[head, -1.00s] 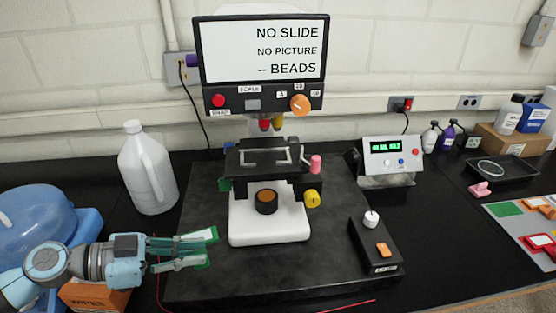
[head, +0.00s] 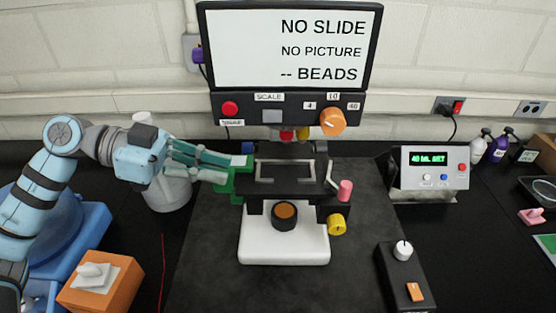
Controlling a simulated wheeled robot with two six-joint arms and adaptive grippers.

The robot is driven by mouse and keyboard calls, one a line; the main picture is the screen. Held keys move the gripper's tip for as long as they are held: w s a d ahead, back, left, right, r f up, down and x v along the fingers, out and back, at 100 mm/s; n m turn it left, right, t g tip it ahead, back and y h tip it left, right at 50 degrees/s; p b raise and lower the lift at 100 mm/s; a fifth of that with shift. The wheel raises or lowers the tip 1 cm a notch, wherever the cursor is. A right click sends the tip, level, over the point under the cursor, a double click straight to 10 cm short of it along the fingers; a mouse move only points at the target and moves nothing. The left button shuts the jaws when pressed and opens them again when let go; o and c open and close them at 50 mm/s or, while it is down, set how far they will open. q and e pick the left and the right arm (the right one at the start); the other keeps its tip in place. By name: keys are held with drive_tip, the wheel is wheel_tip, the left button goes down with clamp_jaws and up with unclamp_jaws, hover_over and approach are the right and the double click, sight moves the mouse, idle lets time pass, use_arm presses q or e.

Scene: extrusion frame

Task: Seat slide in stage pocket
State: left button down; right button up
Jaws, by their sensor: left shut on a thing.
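The microscope's dark stage (head: 262,190) is in the middle of the head view. A pale rectangular outline marks its pocket (head: 285,180), which looks empty. A bent pale clip lever with a pink knob (head: 345,190) is at the stage's right side. My left gripper (head: 232,169) is at the stage's left edge, shut on the slide (head: 240,160). Only a small pale and green end of the slide shows; the fingers hide the rest. I cannot tell whether it touches the stage. My right gripper is not in view.
The screen (head: 290,48) above reads NO SLIDE, NO PICTURE, -- BEADS. A white jug (head: 168,193) is behind my left arm. A control box (head: 404,280) sits front right.

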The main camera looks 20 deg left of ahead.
use_arm(q)
drive_tip(key=r+p+x, duration=0.1)
drive_tip(key=p+x, duration=0.1)
drive_tip(key=x, duration=0.9)
drive_tip(key=shift+r, duration=0.25)
drive_tip(key=c, duration=1.6)
unclamp_jaws()
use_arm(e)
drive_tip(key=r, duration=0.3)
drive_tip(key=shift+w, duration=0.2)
use_arm(q)
drive_tip(key=b+v, duration=0.2)
drive_tip(key=v, duration=1)
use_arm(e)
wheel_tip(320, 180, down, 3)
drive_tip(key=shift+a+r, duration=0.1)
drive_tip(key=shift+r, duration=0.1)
